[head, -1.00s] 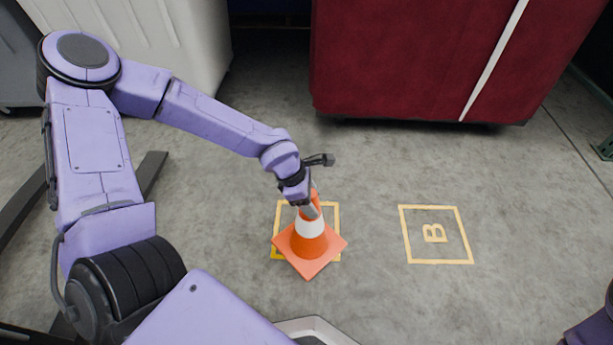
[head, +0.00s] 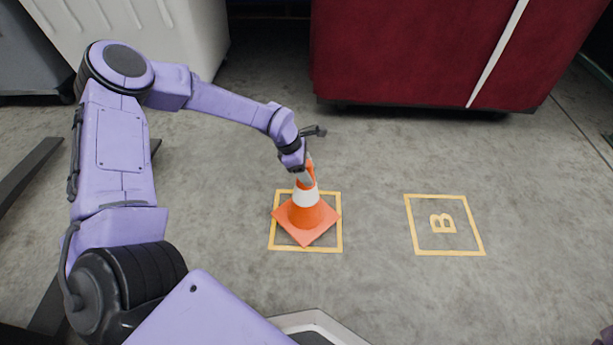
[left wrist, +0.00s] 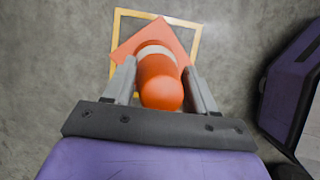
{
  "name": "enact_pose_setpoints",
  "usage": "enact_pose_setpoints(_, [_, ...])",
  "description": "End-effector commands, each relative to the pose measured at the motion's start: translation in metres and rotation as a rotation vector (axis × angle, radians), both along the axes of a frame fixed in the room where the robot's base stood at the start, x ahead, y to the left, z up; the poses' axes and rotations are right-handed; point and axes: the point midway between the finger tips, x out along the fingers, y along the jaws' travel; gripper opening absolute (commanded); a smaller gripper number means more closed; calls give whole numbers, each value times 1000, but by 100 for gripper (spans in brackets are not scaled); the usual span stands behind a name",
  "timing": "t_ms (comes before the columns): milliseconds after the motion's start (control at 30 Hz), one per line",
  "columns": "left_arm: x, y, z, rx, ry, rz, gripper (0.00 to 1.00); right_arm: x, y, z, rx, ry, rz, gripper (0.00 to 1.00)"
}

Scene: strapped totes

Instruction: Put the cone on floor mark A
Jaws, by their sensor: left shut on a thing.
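The orange cone (head: 306,207) with a white band and a square base is upright at the yellow square (head: 306,250) on the floor. Its base is turned like a diamond against that square and covers the middle, so no letter shows there. I cannot tell whether the base touches the floor. My left gripper (head: 304,174) is shut on the cone's top. In the left wrist view the two fingers (left wrist: 164,88) stand on either side of the cone (left wrist: 160,80), over the yellow outline (left wrist: 197,45). My right gripper is not in view.
A second yellow square marked B (head: 442,224) lies empty to the right. A dark red tote (head: 420,50) with a white strap stands at the back, and a white tote (head: 150,30) at the back left. Bare concrete lies between.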

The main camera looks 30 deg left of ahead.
Motion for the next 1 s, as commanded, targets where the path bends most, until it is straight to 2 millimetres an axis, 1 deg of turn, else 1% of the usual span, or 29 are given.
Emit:
enact_pose_setpoints(33, [1, 0, -11, 2, -3, -2, 0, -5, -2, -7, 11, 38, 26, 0])
enact_pose_setpoints(100, [1, 0, -16, 1, -4, -2, 0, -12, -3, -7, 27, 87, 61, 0])
enact_pose_setpoints(200, [1, 0, -18, 0, -2, 0, 0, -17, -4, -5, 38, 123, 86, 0])
enact_pose_setpoints(433, [1, 0, -17, 0, -2, 0, 0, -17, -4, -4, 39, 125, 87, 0])
enact_pose_setpoints(467, [0, 0, -18, 1, -1, -1, 66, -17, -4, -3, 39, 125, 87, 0])
enact_pose_setpoints(500, [0, 0, -18, 1, -1, -1, 79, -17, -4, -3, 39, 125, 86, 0])
enact_pose_setpoints(533, [0, 0, -17, 1, -1, -1, 82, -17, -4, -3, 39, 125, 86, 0])
enact_pose_setpoints(833, [0, 0, -15, 0, -2, 0, 82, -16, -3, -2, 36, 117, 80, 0])
enact_pose_setpoints(933, [-1, 4, -3, -1, -4, 1, 82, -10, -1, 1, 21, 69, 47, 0])
enact_pose_setpoints(1000, [-4, 7, 10, -2, -4, 1, 82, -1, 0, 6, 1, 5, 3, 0])
